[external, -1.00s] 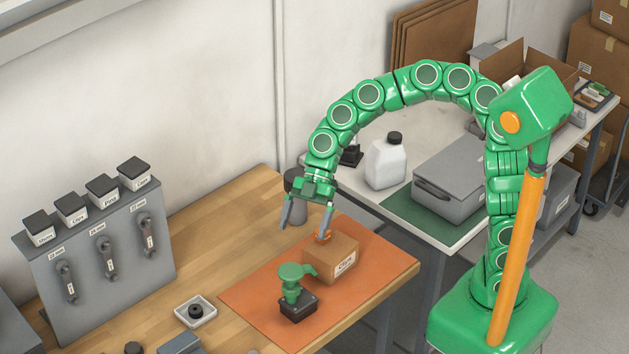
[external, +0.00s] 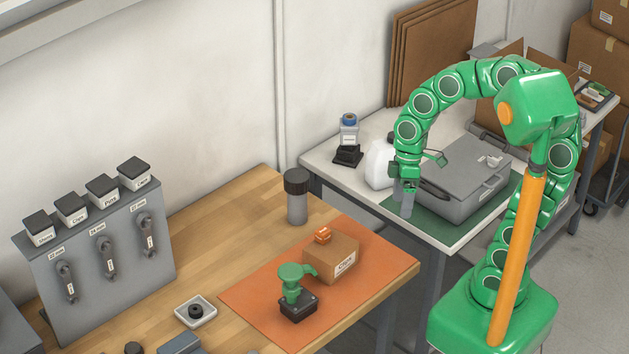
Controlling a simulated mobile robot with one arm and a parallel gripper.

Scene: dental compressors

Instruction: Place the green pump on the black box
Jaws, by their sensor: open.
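The green pump (external: 291,279) stands upright on the small black box (external: 299,308), which rests on the orange mat (external: 250,306). The pump's spout points right, close to the cardboard box. My gripper (external: 405,212) is open, fingers down, well to the right of the pump and beyond it, over the near edge of the white table.
A cardboard box (external: 333,262) with an orange piece (external: 323,235) on top stands beside the pump. A grey jar (external: 297,198) stands behind. A white jug (external: 379,164) and grey case (external: 465,185) are close to my gripper. A blue-topped item (external: 348,130) stands farther back.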

